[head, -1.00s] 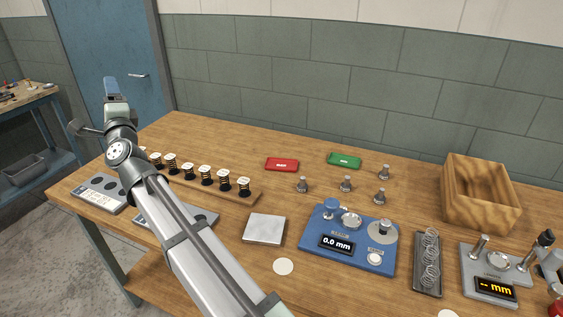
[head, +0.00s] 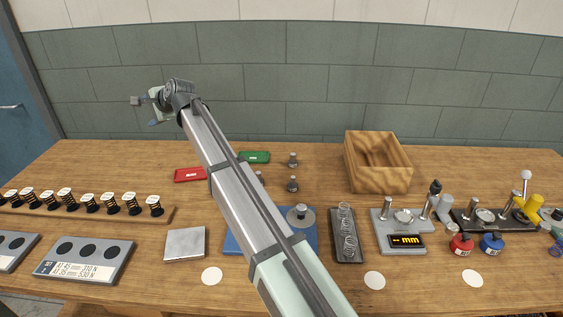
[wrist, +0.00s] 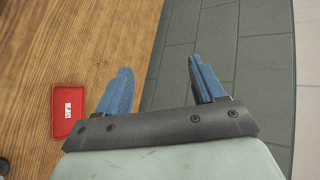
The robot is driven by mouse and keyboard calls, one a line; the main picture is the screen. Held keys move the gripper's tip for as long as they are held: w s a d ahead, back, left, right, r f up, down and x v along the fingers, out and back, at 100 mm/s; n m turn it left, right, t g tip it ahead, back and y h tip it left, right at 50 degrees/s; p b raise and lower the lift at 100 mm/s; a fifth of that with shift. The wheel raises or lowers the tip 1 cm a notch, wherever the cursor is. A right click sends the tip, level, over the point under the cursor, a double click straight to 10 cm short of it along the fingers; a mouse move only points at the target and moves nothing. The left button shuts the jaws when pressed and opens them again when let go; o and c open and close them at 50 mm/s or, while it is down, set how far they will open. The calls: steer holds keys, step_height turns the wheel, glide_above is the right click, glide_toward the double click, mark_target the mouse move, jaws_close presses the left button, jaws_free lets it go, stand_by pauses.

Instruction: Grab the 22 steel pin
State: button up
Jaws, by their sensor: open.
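Small steel pins stand upright on the wooden table near the green tray; one pin (head: 293,160) is farther back, and another pin (head: 293,184) stands in front of it. A third pin (head: 259,177) is partly covered by my arm. No size marks can be read, so I cannot tell which is the 22 pin. My gripper (head: 147,110) is raised in front of the wall, left of and above the pins. In the wrist view my gripper (wrist: 160,78) has its blue fingers spread, with nothing between them. No pin shows in that view.
A red tray (head: 190,174) and green tray (head: 254,157) lie at the back; the red tray also shows in the wrist view (wrist: 66,110). My arm crosses a blue gauge (head: 234,243). A wooden box (head: 380,180) stands right of the pins. Springs on a rack (head: 90,214) stand left.

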steer(key=w+d+f+m+h, duration=0.1)
steer(key=w+d+f+h, duration=0.25)
steer(key=w+d, duration=0.45)
steer(key=m+g+h, duration=0.6)
steer(key=m+h, duration=0.1)
glide_above(293, 161)
steer(key=w, duration=0.1)
step_height(293, 161, down, 8)
steer(key=f, duration=0.7)
steer(key=shift+w+d+f, duration=0.1)
steer(key=shift+d+f, duration=0.2)
steer(key=shift+f, duration=0.05)
steer(key=shift+a+f, duration=0.15)
steer(key=shift+f, duration=1.25)
steer(key=shift+a+f, duration=0.15)
steer(key=shift+f, duration=1.2)
steer(key=c, duration=1.2)
steer(key=shift+r, duration=0.1)
steer(key=shift+c, duration=0.2)
